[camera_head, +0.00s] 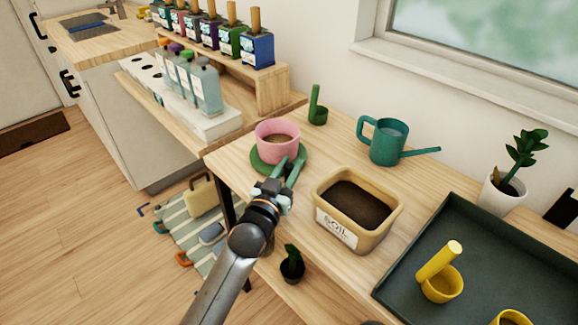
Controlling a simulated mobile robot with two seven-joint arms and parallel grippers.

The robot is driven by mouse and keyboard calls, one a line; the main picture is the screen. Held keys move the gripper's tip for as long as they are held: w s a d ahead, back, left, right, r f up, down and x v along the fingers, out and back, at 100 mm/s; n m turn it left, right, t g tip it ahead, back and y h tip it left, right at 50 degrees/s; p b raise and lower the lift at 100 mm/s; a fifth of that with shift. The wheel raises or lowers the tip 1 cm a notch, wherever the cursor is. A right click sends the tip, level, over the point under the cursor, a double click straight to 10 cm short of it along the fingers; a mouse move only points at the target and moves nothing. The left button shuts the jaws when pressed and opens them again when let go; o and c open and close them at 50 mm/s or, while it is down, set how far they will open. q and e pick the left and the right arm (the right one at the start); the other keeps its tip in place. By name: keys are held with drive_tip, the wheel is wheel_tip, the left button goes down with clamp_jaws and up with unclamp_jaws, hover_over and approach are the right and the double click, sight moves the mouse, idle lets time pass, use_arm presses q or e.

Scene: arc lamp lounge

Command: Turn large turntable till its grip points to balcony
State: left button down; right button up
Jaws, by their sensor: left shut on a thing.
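The large turntable (257,166) is a green disc on the wooden bench, with a pink pot (277,134) of soil standing on it. My left gripper (290,168) reaches in from below and is shut at the disc's near right edge, beside the pot. The turntable's grip is hidden between the fingers, so its exact direction is hard to tell. My right gripper is not in view. No balcony can be made out; a window (490,40) shows at the upper right.
A soil box (328,226) stands close right of my left gripper. Behind are a green scoop (317,116) and a teal watering can (388,148). A dark tray (505,262) with a yellow scoop (442,285) is at right.

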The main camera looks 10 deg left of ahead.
use_arm(q)
drive_tip(key=shift+d, duration=0.1)
drive_tip(key=c, duration=0.7)
unclamp_jaws()
drive_tip(key=shift+o, duration=0.2)
drive_tip(key=s+a+p, duration=0.1)
drive_tip(key=s, duration=1.1)
drive_tip(key=shift+s+a, duration=0.2)
drive_tip(key=shift+a, duration=0.1)
